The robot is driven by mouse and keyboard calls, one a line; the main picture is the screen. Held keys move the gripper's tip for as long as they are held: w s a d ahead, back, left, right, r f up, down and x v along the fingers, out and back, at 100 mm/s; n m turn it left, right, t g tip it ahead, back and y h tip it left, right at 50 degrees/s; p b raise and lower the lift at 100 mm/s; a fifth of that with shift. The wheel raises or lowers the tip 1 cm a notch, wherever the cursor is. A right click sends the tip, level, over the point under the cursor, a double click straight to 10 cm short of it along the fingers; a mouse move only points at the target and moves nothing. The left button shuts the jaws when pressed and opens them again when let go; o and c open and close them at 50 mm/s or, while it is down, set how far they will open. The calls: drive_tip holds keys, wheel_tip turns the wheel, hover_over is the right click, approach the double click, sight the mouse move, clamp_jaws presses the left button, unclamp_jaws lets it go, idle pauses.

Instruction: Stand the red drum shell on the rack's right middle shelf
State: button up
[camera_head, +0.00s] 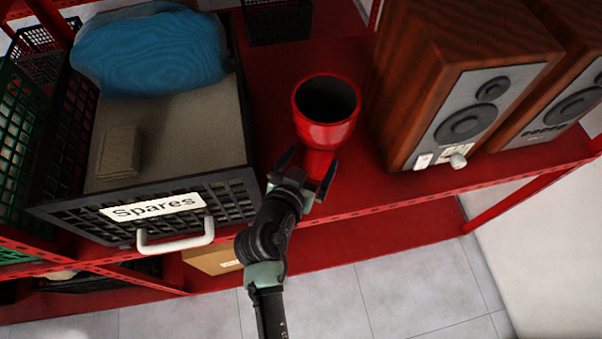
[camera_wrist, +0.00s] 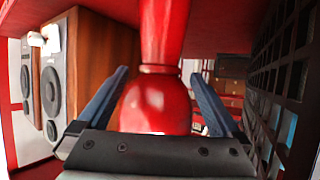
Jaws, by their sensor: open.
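The red drum shell (camera_head: 326,130) stands upright on a red rack shelf (camera_head: 375,195), its wide dark mouth up and its narrow stem down. In the head view my gripper (camera_head: 307,178) is at the shelf's front edge, with its open fingers on either side of the lower stem. In the wrist view the glossy red shell (camera_wrist: 158,100) fills the space between the two fingers of my gripper (camera_wrist: 157,88), with a gap visible on each side. The foot of the shell is partly hidden by my gripper in the head view.
A black crate labelled Spares (camera_head: 235,190), holding a blue bundle (camera_head: 150,50), stands close on the left. A wooden speaker (camera_head: 415,85) stands on the right, with another beside it (camera_head: 560,105). A dark basket (camera_head: 277,22) is behind. A cardboard box (camera_head: 212,261) sits lower down.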

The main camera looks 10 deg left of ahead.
drive_tip(key=shift+b+v, duration=0.35)
drive_tip(key=shift+v, duration=2.5)
